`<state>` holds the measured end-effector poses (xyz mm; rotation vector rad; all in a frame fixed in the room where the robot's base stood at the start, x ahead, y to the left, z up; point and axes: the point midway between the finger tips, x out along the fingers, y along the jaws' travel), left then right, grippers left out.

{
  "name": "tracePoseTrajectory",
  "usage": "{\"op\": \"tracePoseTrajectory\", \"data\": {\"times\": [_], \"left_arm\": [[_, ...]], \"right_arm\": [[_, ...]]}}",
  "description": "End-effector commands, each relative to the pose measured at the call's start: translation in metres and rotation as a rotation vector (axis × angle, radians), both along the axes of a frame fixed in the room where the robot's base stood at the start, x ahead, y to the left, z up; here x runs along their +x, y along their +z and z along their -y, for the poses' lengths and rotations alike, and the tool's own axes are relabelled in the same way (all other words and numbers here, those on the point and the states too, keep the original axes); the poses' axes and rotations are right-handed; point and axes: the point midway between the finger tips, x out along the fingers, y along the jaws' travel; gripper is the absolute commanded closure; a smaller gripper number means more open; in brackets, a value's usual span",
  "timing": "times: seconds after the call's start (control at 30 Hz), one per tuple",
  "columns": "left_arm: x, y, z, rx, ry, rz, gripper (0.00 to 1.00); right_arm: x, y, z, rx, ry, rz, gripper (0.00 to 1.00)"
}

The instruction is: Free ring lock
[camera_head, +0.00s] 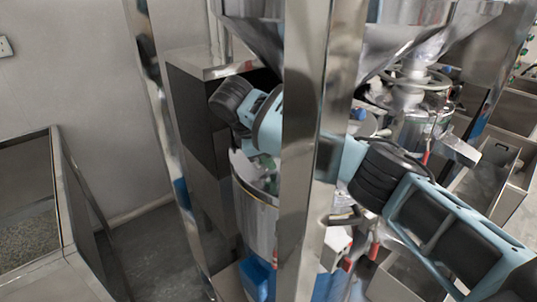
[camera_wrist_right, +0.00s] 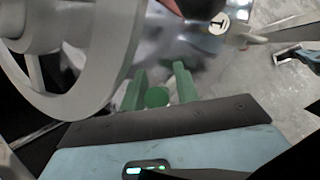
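I cannot pick out the ring lock for sure in either view. My right gripper (camera_wrist_right: 160,72) shows in the right wrist view with two green fingers apart and nothing seen between their tips. A pale grey handwheel (camera_wrist_right: 118,62) is close at its left. A red and black part (camera_wrist_right: 190,6) and a round disc marked T (camera_wrist_right: 222,22) lie beyond the fingers. In the head view my right arm passes behind a steel post, and a small green part (camera_head: 268,184) shows by a steel drum (camera_head: 257,218). My left gripper is not in view.
The steel post (camera_head: 308,150) stands in front of the machine and hides part of it. Another grinder unit (camera_head: 415,130) stands at right, beside open steel bins (camera_head: 495,165). A metal rod (camera_wrist_right: 275,35) crosses the wrist view at right. Floor (camera_head: 150,245) is clear at left.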

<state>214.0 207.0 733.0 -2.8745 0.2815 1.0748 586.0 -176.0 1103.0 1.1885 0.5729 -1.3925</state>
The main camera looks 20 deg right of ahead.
Motion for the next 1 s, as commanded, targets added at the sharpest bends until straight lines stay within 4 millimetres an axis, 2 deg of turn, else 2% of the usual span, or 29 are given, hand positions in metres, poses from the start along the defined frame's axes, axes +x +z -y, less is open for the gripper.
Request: {"op": "tracePoseTrajectory", "data": {"times": [0.03,0.2,0.23,0.67,1.0], "left_arm": [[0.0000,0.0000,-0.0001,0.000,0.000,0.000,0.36],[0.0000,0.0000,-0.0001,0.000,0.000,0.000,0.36],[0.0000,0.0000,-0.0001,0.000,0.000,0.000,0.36],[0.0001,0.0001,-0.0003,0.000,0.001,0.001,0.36],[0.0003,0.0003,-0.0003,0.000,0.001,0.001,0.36]], "right_arm": [[0.0000,0.0001,-0.0002,0.000,0.000,0.000,0.76],[0.0000,0.0001,-0.0002,0.000,0.000,0.000,0.98],[0.0000,0.0001,-0.0002,0.000,0.000,0.000,1.00],[-0.0008,-0.0006,0.0007,0.011,0.000,0.023,1.00],[-0.0066,-0.0056,0.0031,0.083,0.001,0.181,1.00]]}}
